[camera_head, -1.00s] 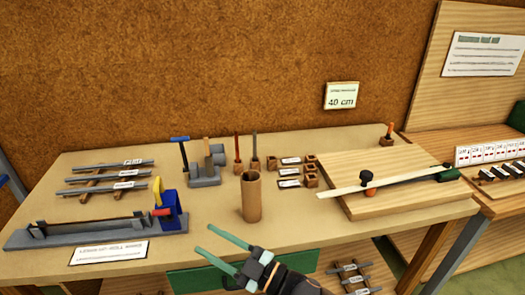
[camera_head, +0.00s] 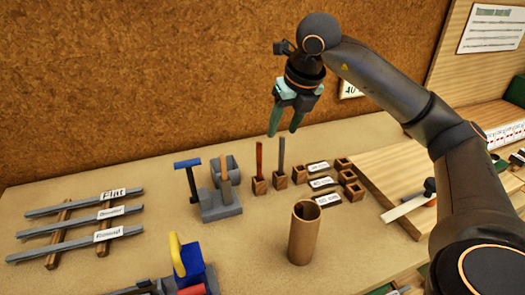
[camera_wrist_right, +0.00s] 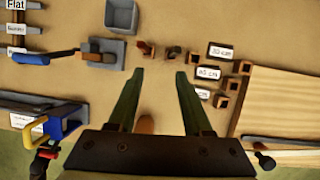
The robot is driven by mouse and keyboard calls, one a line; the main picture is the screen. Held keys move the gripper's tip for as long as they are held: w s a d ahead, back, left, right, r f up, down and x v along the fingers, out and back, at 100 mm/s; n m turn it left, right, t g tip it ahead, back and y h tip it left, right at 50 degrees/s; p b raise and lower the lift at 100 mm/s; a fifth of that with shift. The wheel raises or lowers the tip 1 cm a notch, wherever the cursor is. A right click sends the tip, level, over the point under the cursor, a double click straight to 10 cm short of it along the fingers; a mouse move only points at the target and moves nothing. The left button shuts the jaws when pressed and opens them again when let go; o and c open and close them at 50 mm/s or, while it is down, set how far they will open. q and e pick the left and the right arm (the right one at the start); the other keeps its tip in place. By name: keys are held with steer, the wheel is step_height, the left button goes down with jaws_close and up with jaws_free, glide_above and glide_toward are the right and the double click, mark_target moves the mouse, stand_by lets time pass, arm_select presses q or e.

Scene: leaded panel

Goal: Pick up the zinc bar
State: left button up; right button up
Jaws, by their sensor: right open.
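Several grey metal bars lie on two wooden supports at the left of the bench in the head view: a top bar (camera_head: 84,202), a middle bar (camera_head: 80,220) and a lower bar (camera_head: 75,243). The top label reads "Flat". I cannot tell whether any of them is the zinc bar. My right gripper (camera_head: 285,131) is open and empty, pointing down above the back middle of the bench, well right of these bars. Its spread fingers also show in the right wrist view (camera_wrist_right: 157,80), with bare bench between them. My left gripper is out of view.
A wooden cylinder (camera_head: 303,235) stands upright in the middle. Behind it are small wooden blocks (camera_head: 280,181) holding upright rods, and a grey tool stand (camera_head: 220,205). A blue and yellow tool (camera_head: 193,268) is at the front left. A board (camera_head: 400,180) lies at the right.

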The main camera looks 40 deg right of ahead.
mark_target(283, 147)
steer(key=shift+m+h, duration=0.3)
steer(key=shift+h, duration=0.1)
steer(key=d+f, duration=0.1)
steer(key=w+f, duration=0.1)
steer(key=f, duration=0.1)
steer(key=w+d+f, duration=0.1)
steer(key=f, duration=0.1)
steer(key=shift+d, duration=0.3)
steer(key=shift+x, duration=3)
jaws_close()
